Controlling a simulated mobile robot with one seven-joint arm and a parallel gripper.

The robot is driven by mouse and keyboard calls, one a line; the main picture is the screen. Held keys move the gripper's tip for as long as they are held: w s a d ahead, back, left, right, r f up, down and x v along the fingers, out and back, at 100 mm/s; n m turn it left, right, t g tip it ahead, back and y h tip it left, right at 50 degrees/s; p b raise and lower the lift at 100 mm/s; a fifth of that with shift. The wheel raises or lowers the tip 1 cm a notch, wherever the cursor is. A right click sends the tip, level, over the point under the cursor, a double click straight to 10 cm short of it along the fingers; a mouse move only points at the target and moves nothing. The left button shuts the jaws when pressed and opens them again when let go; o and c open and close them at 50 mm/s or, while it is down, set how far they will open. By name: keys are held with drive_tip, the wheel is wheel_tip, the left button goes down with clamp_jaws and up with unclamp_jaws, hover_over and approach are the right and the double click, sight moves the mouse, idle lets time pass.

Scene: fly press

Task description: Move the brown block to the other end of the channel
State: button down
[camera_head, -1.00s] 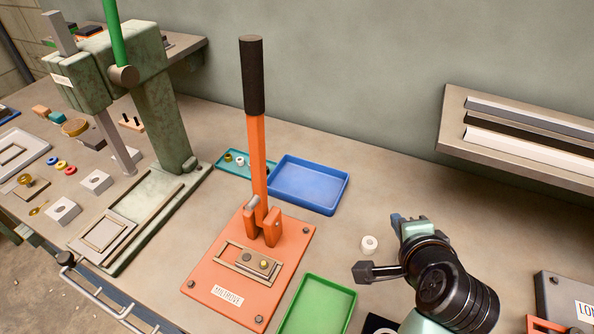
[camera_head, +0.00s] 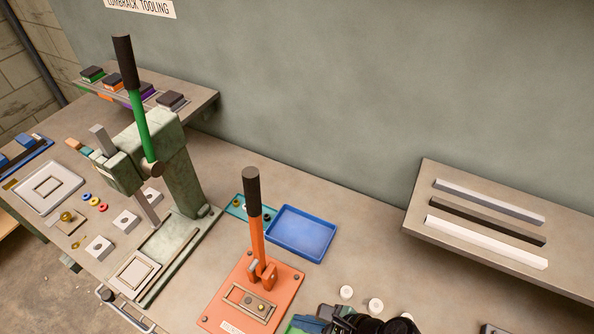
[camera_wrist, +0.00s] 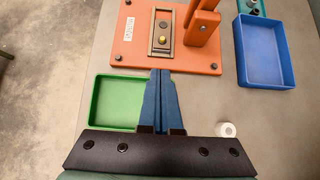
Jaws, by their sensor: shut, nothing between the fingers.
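A recessed, brown-railed channel (camera_head: 232,291) lies in the orange press base (camera_head: 285,288) and also shows in the wrist view (camera_wrist: 154,43). A brass round piece (camera_wrist: 162,40) and a darker one sit in it. I cannot make out a brown block there for certain. A small orange-brown block (camera_head: 72,143) stands beside a teal block at the far left, well away from my gripper. My gripper (camera_wrist: 161,74) has its blue fingers together and empty, just in front of the orange base, beside the green tray (camera_wrist: 103,100). In the head view it is partly cut off at the bottom.
An orange lever (camera_head: 256,235) with a dark grip rises behind the channel. A blue tray (camera_head: 300,232) lies behind right. Several white rings, one in the wrist view (camera_wrist: 225,129), stand at right. The green-levered press (camera_head: 180,170) stands left. A shelf (camera_head: 418,215) holds bars.

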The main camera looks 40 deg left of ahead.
sight(256, 306)
drive_tip(key=x, duration=0.8)
drive_tip(key=shift+a+f+p, duration=0.2)
drive_tip(key=shift+f+p, duration=0.05)
drive_tip(key=shift+p, duration=0.1)
drive_tip(key=shift+a+r, duration=0.15)
drive_tip(key=shift+a, duration=0.15)
drive_tip(key=a+p, duration=0.1)
drive_tip(key=s+a+p, duration=0.1)
drive_tip(key=a, duration=0.1)
drive_tip(key=shift+a, duration=0.35)
